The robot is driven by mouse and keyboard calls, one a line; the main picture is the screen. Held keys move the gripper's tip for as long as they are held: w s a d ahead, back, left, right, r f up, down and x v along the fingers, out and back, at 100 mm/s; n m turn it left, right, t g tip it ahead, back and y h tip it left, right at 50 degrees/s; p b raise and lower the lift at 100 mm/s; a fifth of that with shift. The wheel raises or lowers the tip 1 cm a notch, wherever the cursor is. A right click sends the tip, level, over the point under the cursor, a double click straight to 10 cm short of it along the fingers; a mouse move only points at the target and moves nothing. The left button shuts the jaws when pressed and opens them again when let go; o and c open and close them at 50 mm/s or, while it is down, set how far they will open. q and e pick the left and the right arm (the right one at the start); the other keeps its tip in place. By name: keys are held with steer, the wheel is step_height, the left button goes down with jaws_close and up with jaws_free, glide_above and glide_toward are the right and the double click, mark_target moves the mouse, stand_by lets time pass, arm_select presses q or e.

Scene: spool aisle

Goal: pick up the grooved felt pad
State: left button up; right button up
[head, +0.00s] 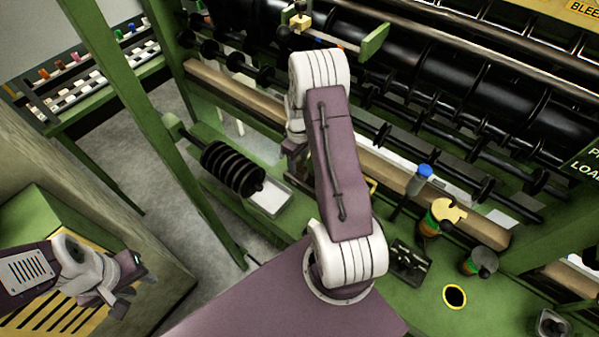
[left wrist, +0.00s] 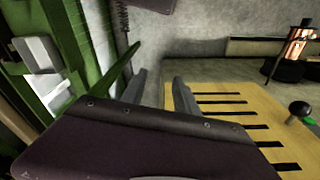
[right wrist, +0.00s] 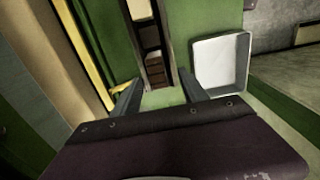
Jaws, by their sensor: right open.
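I cannot make out a grooved felt pad for certain in any view. A yellow top with dark parallel slots (left wrist: 235,112) lies right of my left gripper (left wrist: 158,82) in the left wrist view; whether it is felt is unclear. My left gripper is open and empty, and shows at the lower left of the head view (head: 136,268). My right gripper (right wrist: 159,88) is open and empty in the right wrist view, over a green surface. A dark-sided channel with brown blocks (right wrist: 155,72) shows between its fingers. In the head view my right arm hides much of the area around this gripper.
A white tray (right wrist: 222,45) is right of the right gripper, also in the head view (head: 268,203). Black discs (head: 232,168) stick out beside it. A blue-capped bottle (head: 418,182), spools and a yellow-rimmed hole (head: 455,296) are at right. A green post (head: 160,130) stands between the arms.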

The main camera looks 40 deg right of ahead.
mark_target(300, 167)
steer(key=f, duration=0.4)
steer(key=shift+d+f, duration=0.25)
steer(key=shift+d, duration=0.05)
jaws_close()
steer(key=shift+r, duration=0.1)
step_height(300, 167, up, 10)
